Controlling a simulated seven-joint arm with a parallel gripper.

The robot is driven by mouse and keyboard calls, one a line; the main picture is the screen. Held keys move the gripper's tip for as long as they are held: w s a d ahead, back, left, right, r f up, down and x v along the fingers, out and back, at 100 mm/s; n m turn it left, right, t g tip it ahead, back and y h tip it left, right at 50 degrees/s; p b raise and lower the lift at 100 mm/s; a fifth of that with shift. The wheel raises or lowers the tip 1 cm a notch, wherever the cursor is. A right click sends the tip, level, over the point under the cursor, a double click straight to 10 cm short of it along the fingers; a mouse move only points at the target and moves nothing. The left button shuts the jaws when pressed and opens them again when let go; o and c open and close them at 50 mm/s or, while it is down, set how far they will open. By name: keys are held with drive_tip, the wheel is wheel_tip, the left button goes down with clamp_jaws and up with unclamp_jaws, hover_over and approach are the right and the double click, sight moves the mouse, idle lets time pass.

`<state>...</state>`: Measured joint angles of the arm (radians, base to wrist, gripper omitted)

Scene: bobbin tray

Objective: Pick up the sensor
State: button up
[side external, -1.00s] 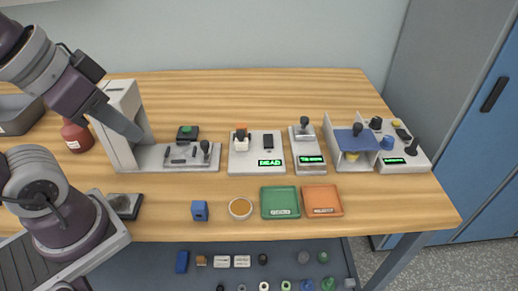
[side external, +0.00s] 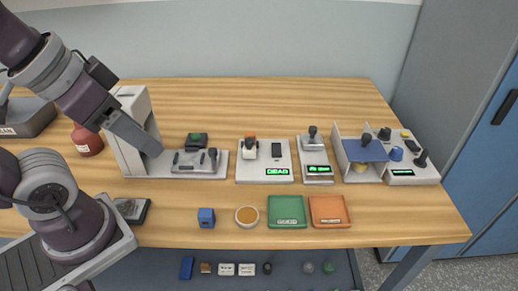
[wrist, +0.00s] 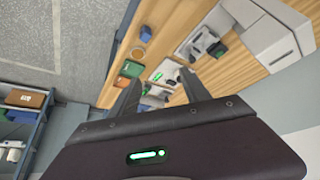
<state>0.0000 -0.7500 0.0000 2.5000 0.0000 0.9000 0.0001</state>
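No part in view is clearly labelled as the sensor, so I cannot tell which one it is. Small candidates include a blue cube (side external: 206,217) at the table front and a dark block with a green top (side external: 197,140) behind the grey fixture base. My gripper (side external: 155,150) points down in front of the tall grey fixture (side external: 130,143), above the table and apart from the cube. In the wrist view its two fingers (wrist: 162,82) stand apart with nothing seen held between them.
A round orange-filled dish (side external: 247,216), a green tray (side external: 287,211) and an orange tray (side external: 329,210) line the front. Grey stations with displays (side external: 264,163) stand behind them. A red bottle (side external: 87,141) is at left. The back of the wooden table (side external: 270,95) is clear.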

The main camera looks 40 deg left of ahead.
drive_tip(key=n+g, duration=0.5)
drive_tip(key=n, duration=0.4)
hover_over(250, 135)
drive_tip(key=f, duration=1.3)
drive_tip(key=shift+s+a+f, duration=0.15)
drive_tip(key=shift+s+f, duration=0.2)
drive_tip(key=shift+f, duration=0.05)
drive_tip(key=shift+g, duration=0.3)
drive_tip(key=f, duration=0.7)
drive_tip(key=shift+w+f, duration=0.35)
drive_tip(key=shift+w, duration=0.05)
drive_tip(key=shift+f, duration=0.3)
clamp_jaws()
